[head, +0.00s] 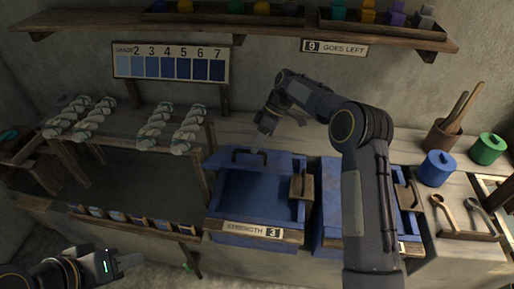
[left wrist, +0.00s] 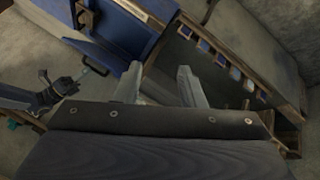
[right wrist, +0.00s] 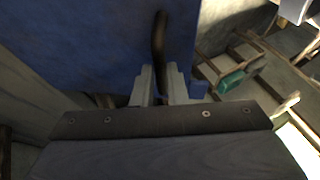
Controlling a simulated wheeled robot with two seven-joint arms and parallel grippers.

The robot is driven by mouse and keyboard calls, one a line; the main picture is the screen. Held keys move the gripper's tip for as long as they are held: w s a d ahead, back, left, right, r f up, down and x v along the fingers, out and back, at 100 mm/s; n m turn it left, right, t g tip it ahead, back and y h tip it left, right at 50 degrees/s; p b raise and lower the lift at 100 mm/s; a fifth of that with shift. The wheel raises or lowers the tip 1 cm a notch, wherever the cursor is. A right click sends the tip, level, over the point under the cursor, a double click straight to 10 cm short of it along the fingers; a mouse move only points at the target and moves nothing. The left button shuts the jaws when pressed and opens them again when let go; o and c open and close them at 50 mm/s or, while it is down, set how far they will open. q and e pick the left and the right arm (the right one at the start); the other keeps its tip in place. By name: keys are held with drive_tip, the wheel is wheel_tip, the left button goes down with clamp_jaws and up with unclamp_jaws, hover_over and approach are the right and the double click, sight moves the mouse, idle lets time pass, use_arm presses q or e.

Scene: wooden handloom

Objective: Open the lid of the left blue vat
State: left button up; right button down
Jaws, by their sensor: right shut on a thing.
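The left blue vat (head: 257,196) bears a "STRENGTH 3" label on its front, and its blue inside shows. Its blue lid (head: 285,160) stands raised along the back edge, with a dark handle (head: 240,152). My right gripper (head: 262,138) is at that lid; in the right wrist view its fingers (right wrist: 162,85) are shut on the dark handle (right wrist: 158,40) against the blue lid (right wrist: 80,45). My left gripper (head: 128,262) is open and empty at the lower left, away from the vat; its fingers (left wrist: 185,85) show apart in the left wrist view.
A second blue vat (head: 330,205) stands to the right, partly behind my right arm. Yarn skeins (head: 152,127) lie on a rack at left. A wooden block (head: 302,188) sits at the left vat's right rim. A blue pot (head: 437,168) and spoons stand at right.

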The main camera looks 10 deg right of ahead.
idle(0.3)
use_arm(q)
drive_tip(key=shift+w+d, duration=0.1)
drive_tip(key=shift+w, duration=0.15)
drive_tip(key=c, duration=0.4)
drive_tip(key=w+d+n, duration=0.1)
drive_tip(key=w+n, duration=0.1)
drive_tip(key=w, duration=0.1)
drive_tip(key=w+d+n+t, duration=0.1)
drive_tip(key=w+d+n, duration=0.1)
drive_tip(key=w, duration=0.1)
drive_tip(key=w+d+n+h, duration=0.1)
drive_tip(key=w+d+n, duration=0.1)
drive_tip(key=w, duration=0.1)
drive_tip(key=shift+w+r+t, duration=0.1)
drive_tip(key=shift+r+t, duration=0.3)
clamp_jaws()
drive_tip(key=n+t+y, duration=0.1)
drive_tip(key=n+t, duration=0.4)
drive_tip(key=n, duration=2)
hover_over(241, 165)
drive_tip(key=s+a, duration=0.3)
drive_tip(key=s, duration=0.5)
wheel_tip(241, 165, down, 9)
drive_tip(key=x, duration=0.9)
drive_tip(key=shift+w+d, duration=0.1)
drive_tip(key=shift+d, duration=0.1)
